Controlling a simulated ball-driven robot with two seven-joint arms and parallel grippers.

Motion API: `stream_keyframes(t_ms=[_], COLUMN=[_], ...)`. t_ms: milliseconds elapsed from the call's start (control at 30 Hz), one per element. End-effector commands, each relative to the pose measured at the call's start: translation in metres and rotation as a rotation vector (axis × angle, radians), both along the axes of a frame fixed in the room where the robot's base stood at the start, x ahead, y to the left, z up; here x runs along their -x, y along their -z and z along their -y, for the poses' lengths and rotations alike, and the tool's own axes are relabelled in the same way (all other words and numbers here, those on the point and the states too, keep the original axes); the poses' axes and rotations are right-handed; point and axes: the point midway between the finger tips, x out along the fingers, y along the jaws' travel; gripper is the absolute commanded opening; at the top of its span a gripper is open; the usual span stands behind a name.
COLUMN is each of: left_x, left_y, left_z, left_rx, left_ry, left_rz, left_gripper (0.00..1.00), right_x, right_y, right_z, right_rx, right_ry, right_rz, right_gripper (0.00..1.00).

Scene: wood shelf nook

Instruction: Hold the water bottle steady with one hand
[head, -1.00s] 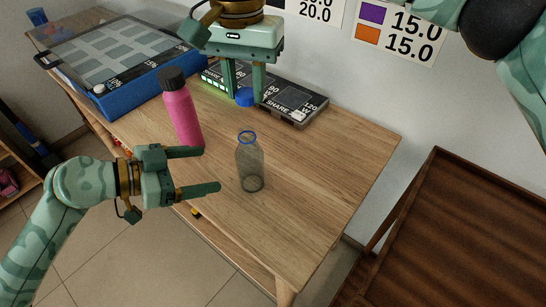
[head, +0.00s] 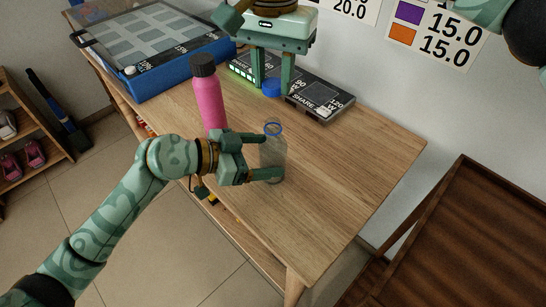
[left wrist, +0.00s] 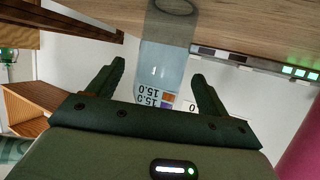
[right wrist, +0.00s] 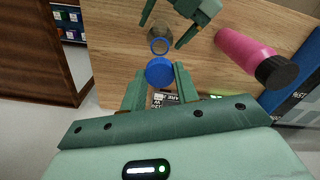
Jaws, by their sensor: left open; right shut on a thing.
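The water bottle (head: 273,150) is clear with a blue ring at its open neck and stands upright on the wooden table. My left gripper (head: 273,157) is open, with its fingers on either side of the bottle. The left wrist view shows the bottle (left wrist: 163,62) between the spread fingers (left wrist: 160,80), with a gap on both sides. My right gripper (head: 272,85) is shut on a blue cap (head: 271,91), above the table behind the bottle. The right wrist view shows the cap (right wrist: 159,71) between its fingertips, with the bottle (right wrist: 160,38) beyond.
A pink bottle (head: 208,100) with a black lid stands left of the left gripper's fingers. A black panel (head: 318,97) lies at the table's back. A blue-edged case (head: 165,75) is at the back left. The table's right side (head: 360,150) is clear.

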Motion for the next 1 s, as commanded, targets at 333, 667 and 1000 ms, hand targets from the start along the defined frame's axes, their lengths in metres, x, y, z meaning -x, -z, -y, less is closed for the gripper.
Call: stream_keyframes(t_ms=[333,667,1000], left_x=[-0.010,-0.010,-0.010], left_y=[0.010,0.011,0.011], left_z=[0.023,0.024,0.024], left_rx=[0.000,0.000,0.000], left_ry=[-0.001,-0.001,-0.001], left_rz=[0.000,0.000,0.000], left_gripper=[0.79,0.59,0.12], right_x=[0.000,0.000,0.000], right_y=[0.000,0.000,0.011], right_z=[0.000,0.000,0.000], right_rx=[0.000,0.000,0.001], right_ry=[0.000,0.000,-0.001], right_rz=[0.000,0.000,-0.001], right_gripper=[0.10,0.10,0.10])
